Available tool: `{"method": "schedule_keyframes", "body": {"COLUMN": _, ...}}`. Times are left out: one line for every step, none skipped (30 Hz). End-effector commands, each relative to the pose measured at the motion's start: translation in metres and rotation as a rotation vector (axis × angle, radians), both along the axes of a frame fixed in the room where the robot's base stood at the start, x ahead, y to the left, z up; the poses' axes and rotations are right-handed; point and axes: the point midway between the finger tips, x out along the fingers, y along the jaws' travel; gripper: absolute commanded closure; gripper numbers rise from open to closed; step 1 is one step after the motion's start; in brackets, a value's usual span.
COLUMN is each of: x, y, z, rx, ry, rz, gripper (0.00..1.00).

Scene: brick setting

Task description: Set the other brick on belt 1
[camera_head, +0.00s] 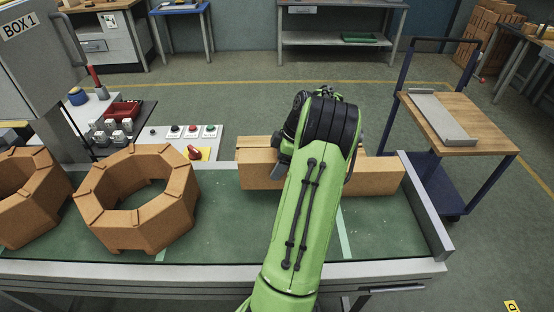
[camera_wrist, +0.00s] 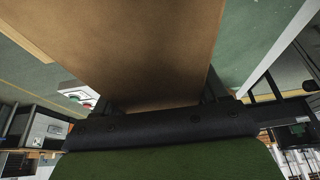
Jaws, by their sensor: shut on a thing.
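A long tan brick (camera_head: 258,168) lies across the far part of the green belt (camera_head: 290,235) in the head view. Tan brick also shows right of my arm (camera_head: 378,176); my arm hides the middle, so I cannot tell if it is one piece. My gripper (camera_wrist: 160,102) is shut on a brown brick (camera_wrist: 140,45), which fills the top middle of the wrist view between the fingers. In the head view my arm mostly hides the gripper above the belt. I cannot tell whether the held brick touches the belt. No belt number is readable.
An octagonal brick ring (camera_head: 140,200) stands on the belt at left, with another ring (camera_head: 30,195) beside it at the edge. A control panel (camera_head: 185,145) with buttons and a red switch sits behind the belt. A trolley (camera_head: 465,125) stands at right. The belt's front strip is clear.

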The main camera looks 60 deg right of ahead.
Motion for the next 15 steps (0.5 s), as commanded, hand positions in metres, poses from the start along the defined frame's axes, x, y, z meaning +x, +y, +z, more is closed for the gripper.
{"method": "schedule_keyframes", "body": {"x": 0.001, "y": 0.000, "z": -0.008, "rx": 0.000, "ry": 0.000, "rz": 0.001, "gripper": 1.00}}
{"method": "schedule_keyframes", "body": {"x": 0.001, "y": 0.000, "z": -0.013, "rx": -0.001, "ry": 0.000, "rz": 0.002, "gripper": 1.00}}
{"method": "schedule_keyframes", "body": {"x": 0.001, "y": 0.001, "z": -0.022, "rx": 0.001, "ry": 0.000, "rz": 0.003, "gripper": 1.00}}
{"method": "schedule_keyframes", "body": {"x": 0.001, "y": 0.001, "z": -0.028, "rx": 0.002, "ry": 0.000, "rz": 0.001, "gripper": 1.00}}
{"method": "schedule_keyframes", "body": {"x": 0.001, "y": 0.000, "z": -0.033, "rx": 0.000, "ry": -0.001, "rz": 0.001, "gripper": 1.00}}
{"method": "schedule_keyframes", "body": {"x": 0.001, "y": 0.000, "z": -0.037, "rx": 0.000, "ry": -0.001, "rz": 0.002, "gripper": 1.00}}
{"method": "schedule_keyframes", "body": {"x": 0.001, "y": 0.000, "z": -0.040, "rx": -0.001, "ry": -0.002, "rz": 0.001, "gripper": 1.00}}
{"method": "schedule_keyframes", "body": {"x": 0.001, "y": 0.000, "z": -0.040, "rx": -0.002, "ry": -0.001, "rz": 0.001, "gripper": 1.00}}
{"method": "schedule_keyframes", "body": {"x": 0.001, "y": 0.000, "z": -0.040, "rx": -0.003, "ry": -0.002, "rz": 0.001, "gripper": 1.00}}
{"method": "schedule_keyframes", "body": {"x": 0.001, "y": 0.000, "z": -0.040, "rx": -0.004, "ry": -0.002, "rz": 0.000, "gripper": 1.00}}
{"method": "schedule_keyframes", "body": {"x": 0.001, "y": 0.000, "z": -0.040, "rx": -0.004, "ry": -0.002, "rz": 0.000, "gripper": 1.00}}
{"method": "schedule_keyframes", "body": {"x": 0.001, "y": 0.000, "z": -0.039, "rx": -0.004, "ry": -0.002, "rz": 0.000, "gripper": 1.00}}
{"method": "schedule_keyframes", "body": {"x": 0.001, "y": 0.000, "z": -0.039, "rx": -0.004, "ry": -0.002, "rz": 0.000, "gripper": 1.00}}
{"method": "schedule_keyframes", "body": {"x": 0.001, "y": 0.000, "z": -0.039, "rx": -0.003, "ry": -0.002, "rz": 0.001, "gripper": 1.00}}
{"method": "schedule_keyframes", "body": {"x": 0.001, "y": 0.000, "z": -0.040, "rx": -0.003, "ry": -0.002, "rz": 0.001, "gripper": 1.00}}
